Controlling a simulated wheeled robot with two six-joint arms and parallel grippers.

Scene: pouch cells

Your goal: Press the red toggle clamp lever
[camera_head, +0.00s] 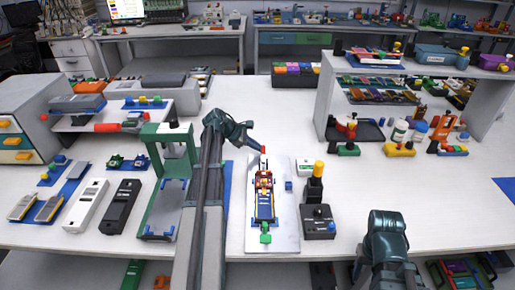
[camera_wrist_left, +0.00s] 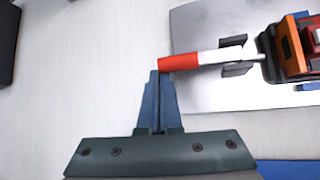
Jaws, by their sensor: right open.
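The toggle clamp (camera_head: 264,190) stands on a pale metal plate (camera_head: 286,222) in the middle of the table. Its lever has a red tip (camera_wrist_left: 179,62) and a white section, and in the left wrist view it points left from the orange and black clamp body (camera_wrist_left: 295,45). In the head view the red tip (camera_head: 263,150) is at the clamp's far end. My left gripper (camera_wrist_left: 160,74) is shut and empty, its fingertips right beside the red tip; I cannot tell whether they touch. My right gripper (camera_head: 386,225) is at the front right, away from the clamp; its fingers are hard to see.
A green press frame (camera_head: 157,185) stands left of my left arm. A black box with a yellow-topped post (camera_head: 317,190) stands right of the plate. Bottles and small tools fill the right, under a white shelf. Table between the plate and right edge is partly clear.

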